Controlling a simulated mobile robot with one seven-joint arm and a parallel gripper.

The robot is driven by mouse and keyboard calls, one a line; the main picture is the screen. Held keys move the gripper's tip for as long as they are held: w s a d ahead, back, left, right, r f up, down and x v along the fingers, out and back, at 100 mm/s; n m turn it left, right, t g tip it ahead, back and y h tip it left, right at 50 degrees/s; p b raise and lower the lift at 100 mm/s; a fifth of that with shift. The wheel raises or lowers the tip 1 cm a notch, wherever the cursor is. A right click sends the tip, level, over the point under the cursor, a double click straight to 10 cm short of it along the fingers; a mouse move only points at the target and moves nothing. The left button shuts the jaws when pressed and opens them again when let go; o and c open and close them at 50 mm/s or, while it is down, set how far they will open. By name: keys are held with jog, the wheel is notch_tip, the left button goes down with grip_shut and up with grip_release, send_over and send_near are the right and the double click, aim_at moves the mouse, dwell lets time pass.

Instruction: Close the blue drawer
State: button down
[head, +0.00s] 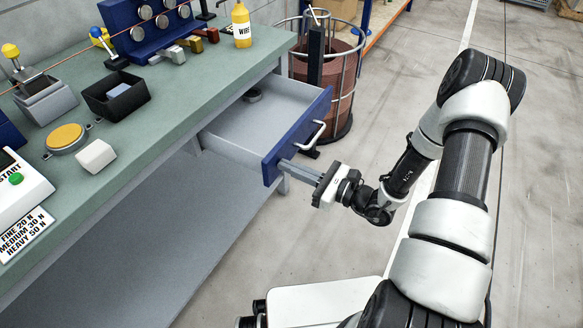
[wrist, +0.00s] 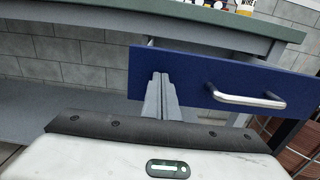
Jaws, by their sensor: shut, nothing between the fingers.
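The blue drawer (head: 300,137) under the green-topped workbench is pulled well out. Its grey inside shows in the head view, with a small dark round item (head: 252,96) at the back. Its blue front with a silver bar handle (wrist: 246,98) fills the right of the wrist view. My gripper (head: 285,168) is shut and empty, its fingers pointing at the drawer front. In the wrist view the fingertips (wrist: 160,78) overlap the front's left part, left of the handle. They look very near or against it; I cannot tell if they touch.
The workbench top (head: 185,105) carries a black bin (head: 116,97), a yellow button, a white block and a yellow bottle (head: 241,25). The floor at right is clear.

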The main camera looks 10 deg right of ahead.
jog(key=shift+w+a, duration=0.1)
jog(key=shift+a, duration=0.05)
jog(key=b+x, duration=0.1)
jog(key=x, duration=2.1)
jog(key=shift+w+a+f, duration=0.1)
jog(key=shift+a, duration=0.05)
jog(key=shift+w+a, duration=0.15)
jog(key=shift+a, duration=0.05)
jog(key=shift+w+a+r, duration=0.1)
jog(key=shift+r, duration=0.15)
